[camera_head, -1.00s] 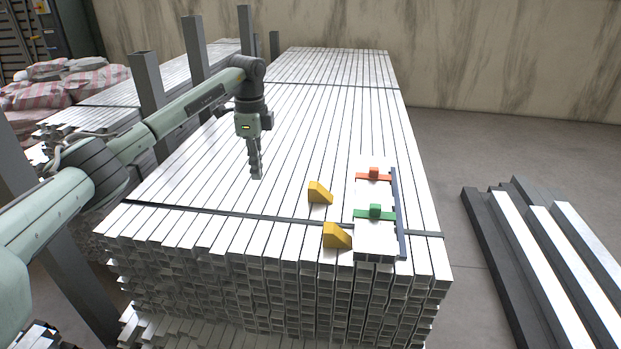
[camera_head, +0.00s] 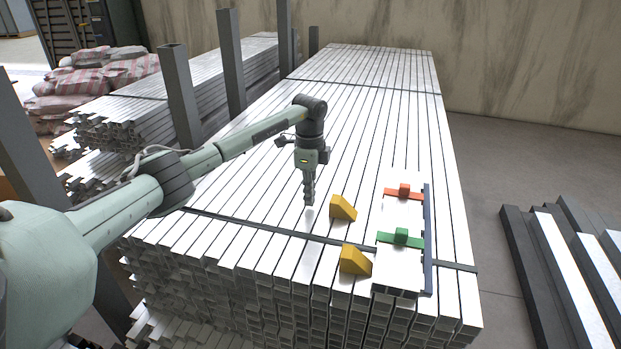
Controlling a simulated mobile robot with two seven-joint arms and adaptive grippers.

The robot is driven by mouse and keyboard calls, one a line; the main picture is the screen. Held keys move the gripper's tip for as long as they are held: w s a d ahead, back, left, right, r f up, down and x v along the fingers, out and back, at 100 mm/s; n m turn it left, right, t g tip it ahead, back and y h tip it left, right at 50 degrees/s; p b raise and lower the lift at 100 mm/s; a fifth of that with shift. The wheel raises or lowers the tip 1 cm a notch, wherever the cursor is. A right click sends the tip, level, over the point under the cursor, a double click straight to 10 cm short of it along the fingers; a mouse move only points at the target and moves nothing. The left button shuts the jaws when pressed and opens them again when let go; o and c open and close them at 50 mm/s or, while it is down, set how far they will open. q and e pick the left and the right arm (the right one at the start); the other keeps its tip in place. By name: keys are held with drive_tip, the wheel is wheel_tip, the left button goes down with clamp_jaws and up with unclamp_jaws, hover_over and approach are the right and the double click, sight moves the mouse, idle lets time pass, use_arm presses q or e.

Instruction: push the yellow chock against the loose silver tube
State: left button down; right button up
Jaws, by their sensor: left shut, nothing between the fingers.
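Two yellow wedge chocks lie on the stack of silver tubes (camera_head: 290,150). The far chock (camera_head: 342,207) is left of the orange clamp (camera_head: 404,191); the near chock (camera_head: 355,261) is close to the stack's front end, left of the green clamp (camera_head: 400,237). Bright silver tubes (camera_head: 398,270) lie under the clamps, with a gap between them and the far chock; I cannot tell which one is loose. My left gripper (camera_head: 309,203) is shut and empty, pointing down just left of the far chock, apparently with a small gap. My right gripper is not in view.
A dark blue bar (camera_head: 428,250) runs along the clamps' right side. A dark strap (camera_head: 270,229) crosses the stack. Grey posts (camera_head: 180,95) stand along its left side. More dark and silver bars (camera_head: 570,260) lie on the floor at right.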

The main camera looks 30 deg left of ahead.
sight(326, 210)
use_arm(q)
drive_tip(key=d, duration=0.1)
drive_tip(key=w+d, duration=0.1)
drive_tip(key=d, duration=0.1)
drive_tip(key=shift+d+f, duration=0.15)
drive_tip(key=shift+d, duration=0.3)
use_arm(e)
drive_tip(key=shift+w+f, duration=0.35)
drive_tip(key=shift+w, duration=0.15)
use_arm(q)
drive_tip(key=shift+d+p, duration=0.1)
drive_tip(key=shift+p, duration=0.2)
